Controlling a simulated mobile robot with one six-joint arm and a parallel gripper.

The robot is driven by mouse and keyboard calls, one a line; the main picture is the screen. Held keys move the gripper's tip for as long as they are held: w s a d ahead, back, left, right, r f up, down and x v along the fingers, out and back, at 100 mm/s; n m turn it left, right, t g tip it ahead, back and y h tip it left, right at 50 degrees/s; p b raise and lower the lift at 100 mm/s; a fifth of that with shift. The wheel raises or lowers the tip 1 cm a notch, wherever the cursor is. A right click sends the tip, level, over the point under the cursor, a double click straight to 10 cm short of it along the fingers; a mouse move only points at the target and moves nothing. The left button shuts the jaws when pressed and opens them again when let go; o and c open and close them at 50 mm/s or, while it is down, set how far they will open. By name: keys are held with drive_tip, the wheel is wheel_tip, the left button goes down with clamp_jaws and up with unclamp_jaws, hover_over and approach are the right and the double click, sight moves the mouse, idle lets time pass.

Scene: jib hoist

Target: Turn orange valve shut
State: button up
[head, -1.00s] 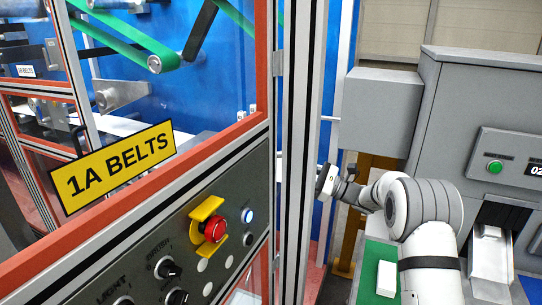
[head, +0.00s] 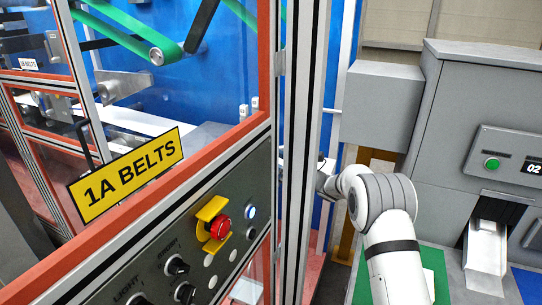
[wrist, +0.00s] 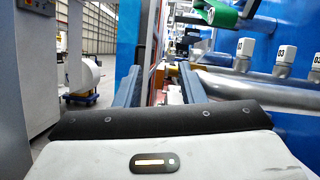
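I cannot make out an orange valve for sure in either view. In the wrist view, an orange-red patch (wrist: 158,86) shows between the fingers; I cannot tell whether it is the valve or the orange frame. Steel pipes (wrist: 250,90) run to the right of the fingers, with a small yellow piece at their far end. My gripper (wrist: 157,76) is open, its two blue-grey fingers apart, with nothing visibly held. In the head view, the end of my arm goes behind the metal post, so the fingers are hidden there.
A metal post (head: 300,150) and the control panel with a red button (head: 219,228) stand left of my arm. A grey cabinet (head: 470,110) is on the right. White numbered blocks (wrist: 286,55) line the blue wall above the pipes.

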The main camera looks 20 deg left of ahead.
drive_tip(key=shift+c, duration=0.5)
clamp_jaws()
